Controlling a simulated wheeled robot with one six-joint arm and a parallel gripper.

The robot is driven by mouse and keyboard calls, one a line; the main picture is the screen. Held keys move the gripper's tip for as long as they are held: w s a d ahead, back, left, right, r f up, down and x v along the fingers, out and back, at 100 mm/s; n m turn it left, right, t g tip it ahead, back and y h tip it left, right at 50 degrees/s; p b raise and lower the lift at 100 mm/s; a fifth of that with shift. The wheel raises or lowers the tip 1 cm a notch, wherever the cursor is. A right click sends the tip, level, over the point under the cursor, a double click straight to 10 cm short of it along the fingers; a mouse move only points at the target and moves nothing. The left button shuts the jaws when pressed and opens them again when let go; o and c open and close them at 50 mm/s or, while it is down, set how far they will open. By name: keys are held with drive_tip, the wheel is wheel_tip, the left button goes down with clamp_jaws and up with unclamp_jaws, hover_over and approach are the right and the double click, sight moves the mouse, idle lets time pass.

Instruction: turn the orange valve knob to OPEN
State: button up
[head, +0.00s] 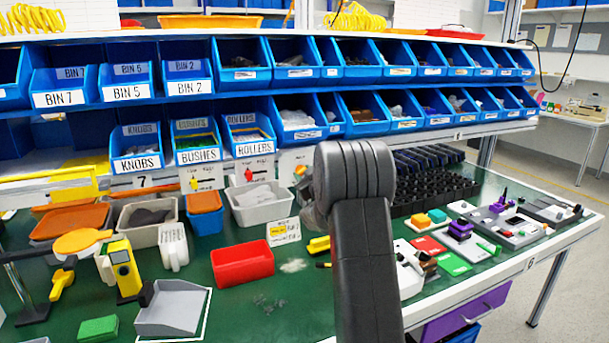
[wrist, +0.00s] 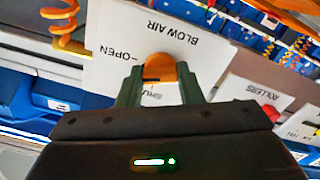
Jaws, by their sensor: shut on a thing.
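The orange valve knob (wrist: 158,67) shows in the wrist view on a white panel (wrist: 110,72) lettered BLOW AIR, which appears upside down. The word OPEN is left of the knob, and part of SHUT shows below it, between my fingers. My gripper (wrist: 160,77) is shut on the knob, one finger on each side. I cannot tell which mark the knob points to. In the head view my dark arm stands in front of this panel and hides my gripper and most of the panel.
Neighbouring panels carry a yellow knob (head: 194,184) and a red knob (head: 248,174). Blue bins (head: 137,162) line the racks above. A red tray (head: 242,264) and a grey bin (head: 258,212) stand on the green bench left of my arm. An orange coil (wrist: 62,20) hangs near the panel.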

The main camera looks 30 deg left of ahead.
drive_tip(key=m+p, duration=0.1)
drive_tip(key=m, duration=0.3)
drive_tip(key=shift+m, duration=0.4)
idle(0.4)
drive_tip(key=o, duration=1)
drive_tip(key=b+v, duration=0.2)
drive_tip(key=v, duration=1.2)
drive_tip(key=shift+w, duration=0.1)
drive_tip(key=shift+w+a, duration=0.1)
drive_tip(key=p+x, duration=0.2)
drive_tip(key=x, duration=1.1)
drive_tip(key=shift+w+a, duration=0.2)
drive_tip(key=shift+a, duration=0.1)
